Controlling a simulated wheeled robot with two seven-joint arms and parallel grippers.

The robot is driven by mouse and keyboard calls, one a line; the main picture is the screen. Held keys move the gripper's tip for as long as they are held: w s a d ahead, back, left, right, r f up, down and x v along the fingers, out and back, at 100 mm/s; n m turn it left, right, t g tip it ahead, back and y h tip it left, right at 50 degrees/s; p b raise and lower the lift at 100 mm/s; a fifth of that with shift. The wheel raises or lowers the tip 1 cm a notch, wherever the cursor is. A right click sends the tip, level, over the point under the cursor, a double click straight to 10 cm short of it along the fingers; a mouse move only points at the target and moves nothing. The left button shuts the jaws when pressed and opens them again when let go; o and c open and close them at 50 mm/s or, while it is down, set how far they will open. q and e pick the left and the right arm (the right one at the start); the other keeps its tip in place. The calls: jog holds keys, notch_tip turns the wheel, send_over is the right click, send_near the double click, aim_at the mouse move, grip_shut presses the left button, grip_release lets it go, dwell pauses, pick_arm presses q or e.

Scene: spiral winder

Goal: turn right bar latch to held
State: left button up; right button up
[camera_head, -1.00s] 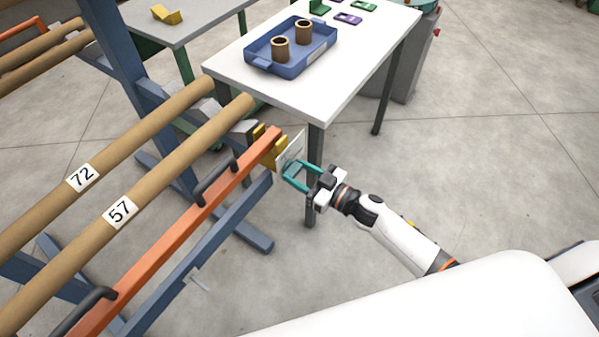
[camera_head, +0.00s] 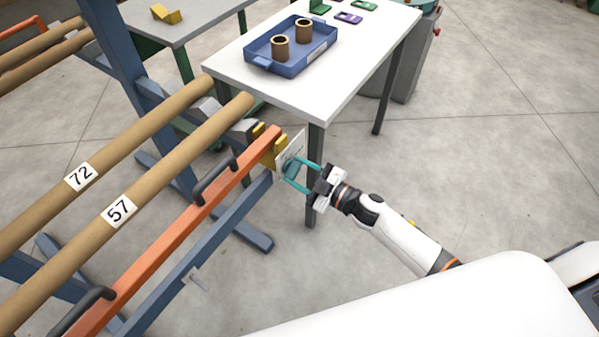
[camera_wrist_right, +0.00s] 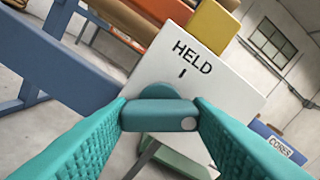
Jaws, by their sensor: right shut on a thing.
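The right bar latch (camera_wrist_right: 158,117) is a teal lever with a round hub, in front of a white plate (camera_wrist_right: 205,85) marked HELD with a short line under the word. My right gripper (camera_head: 290,172) is shut on the latch, with one teal finger at each end of the lever in the wrist view. The lever lies crosswise below the HELD mark in that view. The plate (camera_head: 291,150) stands at the far end of the orange bar (camera_head: 180,225), by a yellow bracket (camera_head: 275,152). The fingers partly hide the latch in the head view. My left gripper is out of view.
Brown tubes marked 72 (camera_head: 120,150) and 57 (camera_head: 165,172) lie beside the bar on a blue frame (camera_head: 225,220). A white table (camera_head: 335,80) with a blue tray (camera_head: 290,65) holding two cores stands close behind.

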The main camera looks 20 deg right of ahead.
jog(key=n+b, duration=0.3)
jog(key=n, duration=0.7)
jog(key=shift+f+n, duration=0.1)
jog(key=shift+n, duration=0.5)
jog(key=o, duration=1)
jog(key=b+v, duration=0.1)
jog(key=v, duration=1.1)
jog(key=shift+b, duration=0.3)
